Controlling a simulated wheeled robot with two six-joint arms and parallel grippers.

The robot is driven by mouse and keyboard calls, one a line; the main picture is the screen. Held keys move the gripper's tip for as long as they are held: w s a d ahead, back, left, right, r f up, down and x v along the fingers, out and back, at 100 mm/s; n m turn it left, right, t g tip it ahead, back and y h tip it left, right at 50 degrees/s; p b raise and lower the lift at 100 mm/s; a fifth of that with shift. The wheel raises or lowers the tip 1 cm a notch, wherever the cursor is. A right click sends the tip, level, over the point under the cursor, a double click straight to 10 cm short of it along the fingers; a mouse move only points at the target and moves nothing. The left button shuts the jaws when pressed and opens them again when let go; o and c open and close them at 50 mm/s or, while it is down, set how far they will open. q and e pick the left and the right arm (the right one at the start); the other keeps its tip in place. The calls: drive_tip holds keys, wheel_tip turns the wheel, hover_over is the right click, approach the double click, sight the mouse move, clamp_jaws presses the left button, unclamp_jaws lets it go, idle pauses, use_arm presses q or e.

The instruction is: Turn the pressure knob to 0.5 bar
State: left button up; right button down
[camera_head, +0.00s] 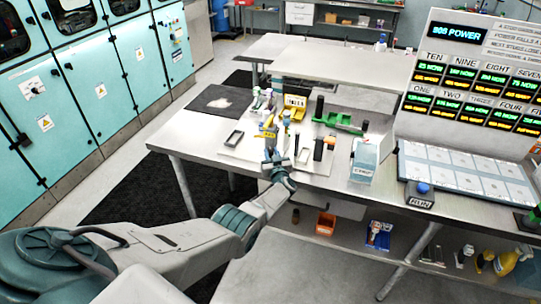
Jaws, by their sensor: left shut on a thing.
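My left arm reaches in from the lower left over the front of the steel bench (335,180). Its gripper (269,146) is shut at a small yellow unit (268,132) standing on a pale board (240,144). The pressure knob is hidden between the fingers or too small to make out, and no scale or pointer can be read. My right gripper is not in view.
Green and black fixtures (340,121) and a yellow labelled bin (294,108) stand behind the gripper. A white-blue box (365,158) stands to the right, beside a sloped panel (465,178) and a display board (480,85). Teal cabinets (95,70) line the left.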

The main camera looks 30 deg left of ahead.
use_arm(q)
drive_tip(key=shift+d+f+n+g+y+b, duration=0.15)
drive_tip(key=shift+f+n+g+y+b, duration=0.05)
drive_tip(key=shift+n+g+y+b, duration=0.25)
drive_tip(key=shift+f, duration=0.1)
drive_tip(key=o, duration=0.6)
drive_tip(key=shift+o, duration=0.2)
drive_tip(key=shift+d+r, duration=0.1)
drive_tip(key=shift+r, duration=0.1)
drive_tip(key=shift+s+d+r+p, duration=0.1)
drive_tip(key=shift+s+d+p, duration=0.3)
drive_tip(key=shift+p, duration=0.2)
drive_tip(key=p+v, duration=0.1)
drive_tip(key=v, duration=0.8)
drive_tip(key=shift+s+d, duration=0.15)
drive_tip(key=shift+d, duration=0.25)
